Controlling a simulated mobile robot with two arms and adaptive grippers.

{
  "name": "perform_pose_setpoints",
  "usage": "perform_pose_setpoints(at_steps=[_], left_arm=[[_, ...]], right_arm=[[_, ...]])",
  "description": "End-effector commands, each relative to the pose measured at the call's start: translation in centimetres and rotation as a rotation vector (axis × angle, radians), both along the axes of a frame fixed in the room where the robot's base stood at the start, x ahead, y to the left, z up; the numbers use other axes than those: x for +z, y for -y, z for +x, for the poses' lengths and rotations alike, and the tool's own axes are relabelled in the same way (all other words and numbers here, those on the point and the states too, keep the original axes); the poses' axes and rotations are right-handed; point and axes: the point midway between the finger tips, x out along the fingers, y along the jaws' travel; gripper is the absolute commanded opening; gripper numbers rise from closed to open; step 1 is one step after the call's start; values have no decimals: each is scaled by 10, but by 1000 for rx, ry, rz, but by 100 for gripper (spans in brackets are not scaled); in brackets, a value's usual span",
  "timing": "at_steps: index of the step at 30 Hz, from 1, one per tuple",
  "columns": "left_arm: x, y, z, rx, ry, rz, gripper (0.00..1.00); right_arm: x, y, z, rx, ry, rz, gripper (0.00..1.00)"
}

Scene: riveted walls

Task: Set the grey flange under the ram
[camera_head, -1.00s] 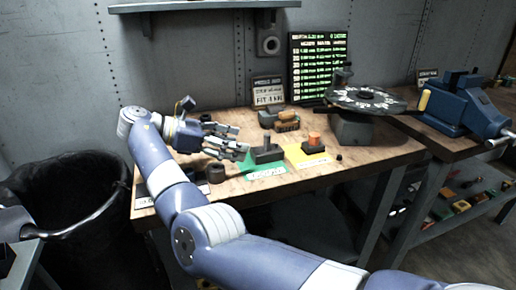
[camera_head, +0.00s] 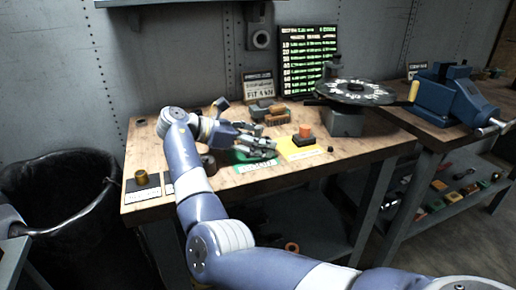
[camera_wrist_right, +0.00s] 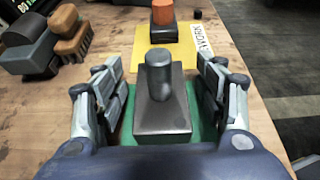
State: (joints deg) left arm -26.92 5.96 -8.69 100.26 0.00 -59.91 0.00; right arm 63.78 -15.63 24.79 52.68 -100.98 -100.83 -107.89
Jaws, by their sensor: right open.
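A dark block with a grey upright peg (camera_wrist_right: 158,85) stands on a green mat (camera_wrist_right: 128,130) in the right wrist view. It is the only grey piece there, and I cannot tell surely that it is the grey flange. My right gripper (camera_wrist_right: 160,100) is open, with one finger on each side of the block and gaps between. In the head view the right gripper (camera_head: 268,146) hides most of the block above the green mat (camera_head: 252,158). A round dark dial (camera_head: 356,92) stands at the bench's right, with a dark post (camera_head: 331,68) behind it. I cannot tell which part is the ram. My left gripper is not in view.
A block with an orange top (camera_head: 305,132) stands on a yellow mat (camera_head: 290,151), just beyond the green one. Brown-and-dark pieces (camera_head: 270,112) lie behind. A dark round piece (camera_head: 208,161) is beside my arm. A brass cylinder (camera_head: 141,177) stands at the bench's left. A blue vise (camera_head: 445,95) is far right.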

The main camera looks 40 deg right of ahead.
Motion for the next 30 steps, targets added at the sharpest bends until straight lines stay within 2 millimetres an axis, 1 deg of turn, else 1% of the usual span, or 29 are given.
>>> perform_pose_setpoints(at_steps=[5, 8, 9, 11, 12, 14, 23, 25, 26, 27, 30], left_arm=[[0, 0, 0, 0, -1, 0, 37], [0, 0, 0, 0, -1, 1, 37], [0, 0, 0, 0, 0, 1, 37], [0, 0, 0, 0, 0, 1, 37], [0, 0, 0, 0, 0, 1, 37], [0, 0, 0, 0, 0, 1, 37], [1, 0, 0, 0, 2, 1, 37], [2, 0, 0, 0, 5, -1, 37], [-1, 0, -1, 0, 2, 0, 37], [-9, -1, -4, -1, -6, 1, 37], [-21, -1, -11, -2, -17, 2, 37]], right_arm=[[0, 0, 0, 0, 0, 0, 65], [1, 0, 0, 0, 0, 0, 45], [1, 0, 0, 0, 0, 0, 36], [0, 0, 0, 0, 0, 0, 22], [0, 0, 0, 1, 0, 0, 13], [0, 0, 0, 0, 0, 0, 0], [7, 0, 0, 0, 5, -4, 0], [13, 0, 0, 0, 4, -5, 0], [17, 0, 1, 0, 6, -5, 0], [23, 0, 1, 0, 7, -6, 0], [41, 1, 1, 0, 8, -5, 0]])
